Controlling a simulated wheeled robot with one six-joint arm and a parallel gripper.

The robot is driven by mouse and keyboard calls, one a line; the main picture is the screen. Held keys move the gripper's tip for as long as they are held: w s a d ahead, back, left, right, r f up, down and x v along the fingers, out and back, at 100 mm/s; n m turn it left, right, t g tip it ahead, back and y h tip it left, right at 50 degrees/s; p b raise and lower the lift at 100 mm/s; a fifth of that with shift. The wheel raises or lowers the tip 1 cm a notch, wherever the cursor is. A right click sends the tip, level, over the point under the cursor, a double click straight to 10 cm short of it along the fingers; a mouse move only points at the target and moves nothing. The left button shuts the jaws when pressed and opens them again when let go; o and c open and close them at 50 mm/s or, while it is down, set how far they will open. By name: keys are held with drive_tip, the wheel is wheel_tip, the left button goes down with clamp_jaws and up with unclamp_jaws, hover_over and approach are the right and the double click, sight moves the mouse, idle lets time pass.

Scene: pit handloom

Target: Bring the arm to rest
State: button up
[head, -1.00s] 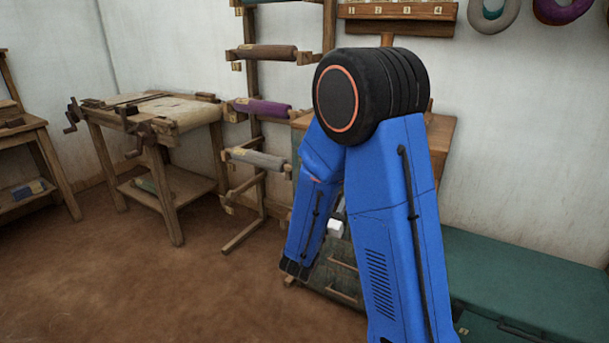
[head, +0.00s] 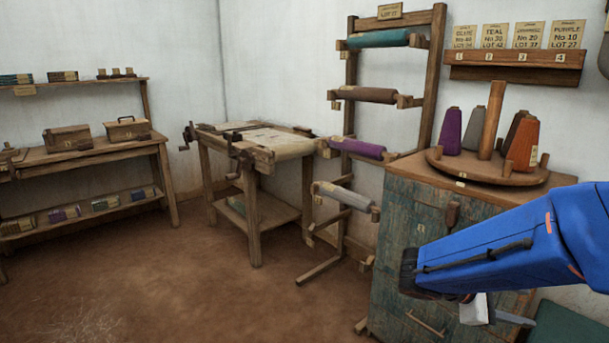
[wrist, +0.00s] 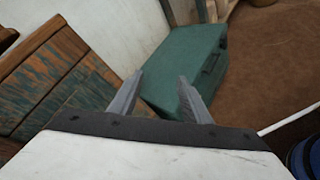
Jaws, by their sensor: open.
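My blue arm (head: 510,250) reaches in from the right edge in the head view, in front of the weathered teal cabinet. In the wrist view my gripper (wrist: 158,90) shows two grey fingers spread apart with nothing between them. Beyond the fingertips lies a green case (wrist: 185,65) on the brown floor, apart from them.
The cabinet (head: 405,215) bears a round wooden stand (head: 455,166) with several thread cones. A wooden roll rack (head: 435,60), a work table (head: 255,185) and a shelf bench (head: 100,150) stand further left. Brown floor (head: 190,275) is clear at front left.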

drive_tip(key=s+a+f+m+y, duration=0.4)
drive_tip(key=s+a+m+y, duration=0.1)
drive_tip(key=s+a+y, duration=0.2)
drive_tip(key=a+r+m+t+y, duration=0.2)
drive_tip(key=a+t+y, duration=0.1)
drive_tip(key=a, duration=0.3)
drive_tip(key=a+r+m+t+y, duration=0.1)
drive_tip(key=a+m+t+y, duration=0.2)
drive_tip(key=a, duration=0.4)
drive_tip(key=shift+s+r+y, duration=0.2)
drive_tip(key=shift+r+y, duration=0.2)
